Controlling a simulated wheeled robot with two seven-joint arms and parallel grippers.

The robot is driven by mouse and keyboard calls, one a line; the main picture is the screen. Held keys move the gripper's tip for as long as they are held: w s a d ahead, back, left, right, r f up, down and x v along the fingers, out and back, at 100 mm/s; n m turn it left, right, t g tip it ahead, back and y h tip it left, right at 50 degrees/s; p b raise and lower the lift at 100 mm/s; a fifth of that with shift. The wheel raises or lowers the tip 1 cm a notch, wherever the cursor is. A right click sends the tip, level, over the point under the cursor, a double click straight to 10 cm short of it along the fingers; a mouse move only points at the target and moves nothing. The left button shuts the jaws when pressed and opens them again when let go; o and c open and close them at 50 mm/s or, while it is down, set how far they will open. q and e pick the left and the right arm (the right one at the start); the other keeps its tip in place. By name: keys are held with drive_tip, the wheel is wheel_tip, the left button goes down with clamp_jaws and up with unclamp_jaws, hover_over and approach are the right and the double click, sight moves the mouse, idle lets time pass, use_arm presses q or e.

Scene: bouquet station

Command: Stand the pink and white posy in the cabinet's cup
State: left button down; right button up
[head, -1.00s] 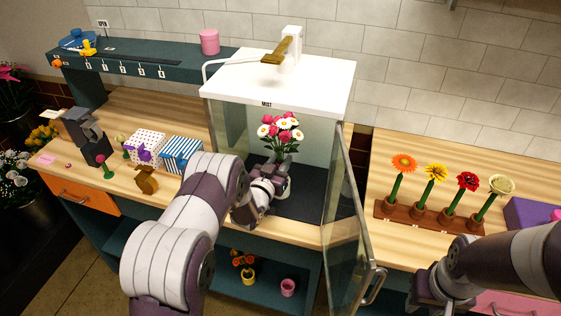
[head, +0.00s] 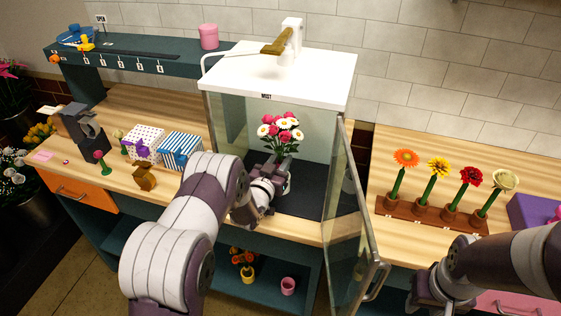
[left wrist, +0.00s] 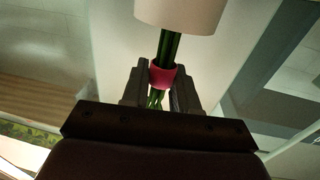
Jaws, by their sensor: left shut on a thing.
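The pink and white posy (head: 281,133) is upright inside the open glass cabinet (head: 308,210) marked MIST. My left gripper (head: 272,188) reaches through the cabinet's front and is shut on the posy's stems below the blooms. The left wrist view shows the jaws (left wrist: 161,88) around the green stems at a pink band (left wrist: 162,76). A pale cylinder (left wrist: 180,14), perhaps the cup, meets the stems at the top of that view. I cannot tell whether the stems are inside it. My right gripper (head: 428,290) is low at the right; its jaws are unclear.
The glass door (head: 349,225) stands open to the right of my left arm. A wooden rack (head: 430,214) with several single flowers is on the right counter. A spotted box (head: 145,143) and a striped box (head: 180,150) are on the left counter.

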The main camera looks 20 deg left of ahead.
use_arm(q)
drive_tip(key=shift+c, duration=1.1)
unclamp_jaws()
drive_tip(key=shift+s+a+p, duration=0.1)
drive_tip(key=shift+s+p, duration=0.25)
drive_tip(key=shift+s, duration=0.15)
drive_tip(key=s, duration=0.2)
drive_tip(key=s+p, duration=0.1)
drive_tip(key=shift+s+a+r, duration=0.1)
drive_tip(key=shift+a, duration=0.15)
drive_tip(key=shift+s+a+p, duration=0.2)
drive_tip(key=shift+s+p, duration=0.1)
drive_tip(key=shift+s, duration=0.9)
drive_tip(key=shift+s+a+p, duration=0.15)
drive_tip(key=shift+s+p, duration=0.15)
drive_tip(key=shift+s, duration=0.9)
